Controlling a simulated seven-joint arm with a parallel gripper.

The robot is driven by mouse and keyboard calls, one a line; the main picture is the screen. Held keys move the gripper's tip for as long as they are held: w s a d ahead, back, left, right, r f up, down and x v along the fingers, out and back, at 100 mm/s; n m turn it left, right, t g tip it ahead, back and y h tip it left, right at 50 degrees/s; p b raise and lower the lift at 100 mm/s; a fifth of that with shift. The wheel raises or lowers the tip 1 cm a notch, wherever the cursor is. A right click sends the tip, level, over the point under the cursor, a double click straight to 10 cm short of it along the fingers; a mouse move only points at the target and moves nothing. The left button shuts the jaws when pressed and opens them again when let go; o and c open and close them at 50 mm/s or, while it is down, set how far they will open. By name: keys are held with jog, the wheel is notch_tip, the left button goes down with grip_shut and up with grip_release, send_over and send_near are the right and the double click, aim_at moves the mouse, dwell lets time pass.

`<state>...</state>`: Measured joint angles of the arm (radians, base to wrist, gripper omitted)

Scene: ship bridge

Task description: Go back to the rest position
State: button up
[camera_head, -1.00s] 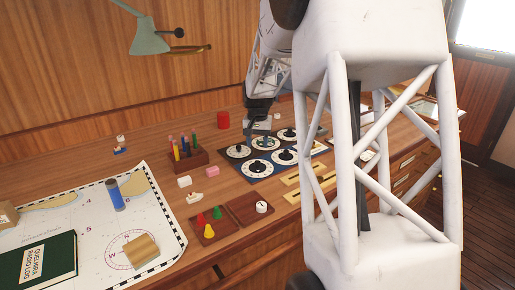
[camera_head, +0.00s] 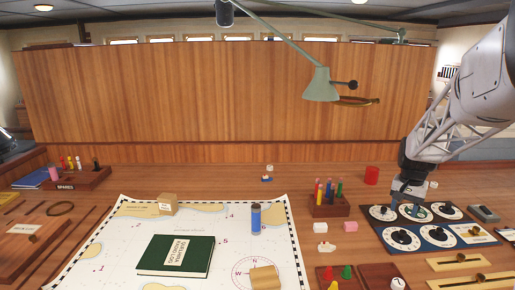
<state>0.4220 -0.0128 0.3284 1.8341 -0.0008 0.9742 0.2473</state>
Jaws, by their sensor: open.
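My gripper (camera_head: 408,193) is at the right, pointing down over the back edge of the blue dial panel (camera_head: 436,243), close to the middle dial of its back row. It is small in view; its jaws are open and I see nothing held between them. I cannot tell whether the fingertips touch the panel. My white lattice arm comes in from the upper right.
A green lamp (camera_head: 321,85) hangs over the desk. A red cylinder (camera_head: 371,175) stands behind the panel, and a pen block (camera_head: 331,208) to its left. A chart (camera_head: 113,246) carries a green book (camera_head: 176,256) and a blue cylinder (camera_head: 256,219). Brass-handled drawers (camera_head: 459,260) lie front right.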

jog(key=s+a+r+n+t, duration=0.15)
jog(key=s+a+r, duration=0.25)
jog(key=s+a, duration=0.45)
jog(key=s+a+r+n, duration=0.2)
jog(key=s+a+r, duration=0.1)
jog(key=s+a, duration=0.6)
jog(key=s+a+f+n, duration=0.1)
jog(key=s+a+n, duration=0.1)
jog(key=s+a, duration=0.3)
jog(key=s+a+f+n, duration=0.1)
jog(key=s+a, duration=0.4)
jog(key=s, duration=0.6)
jog(key=shift+s+a+n+t, duration=0.4)
jog(key=shift+n+t, duration=0.05)
